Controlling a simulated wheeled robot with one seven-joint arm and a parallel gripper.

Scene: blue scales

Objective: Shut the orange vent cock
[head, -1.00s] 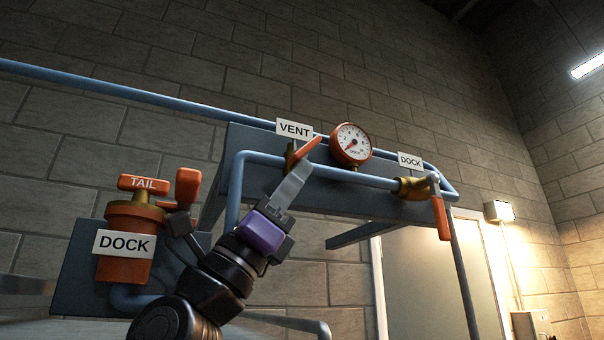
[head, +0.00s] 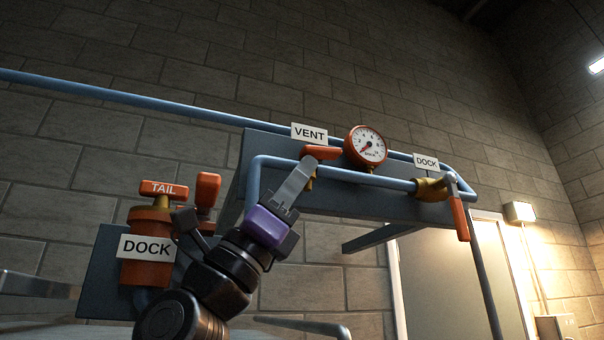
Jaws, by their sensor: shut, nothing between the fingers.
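The orange vent cock handle (head: 323,152) shows below the white VENT sign (head: 309,133), lying nearly level along the blue pipe in the picture. Part of its brass body (head: 310,183) shows behind my gripper. My gripper (head: 308,165), with grey fingers and a purple band, comes up from the lower left. It is shut and holds nothing. Its fingertips overlap the underside of the handle's left part; I cannot tell for sure whether they touch.
A round gauge (head: 366,146) stands right of the handle. A DOCK valve with a hanging orange lever (head: 459,217) is farther right. An orange TAIL and DOCK fitting (head: 146,272) stands at left. Blue pipe (head: 340,172) runs close to my fingers.

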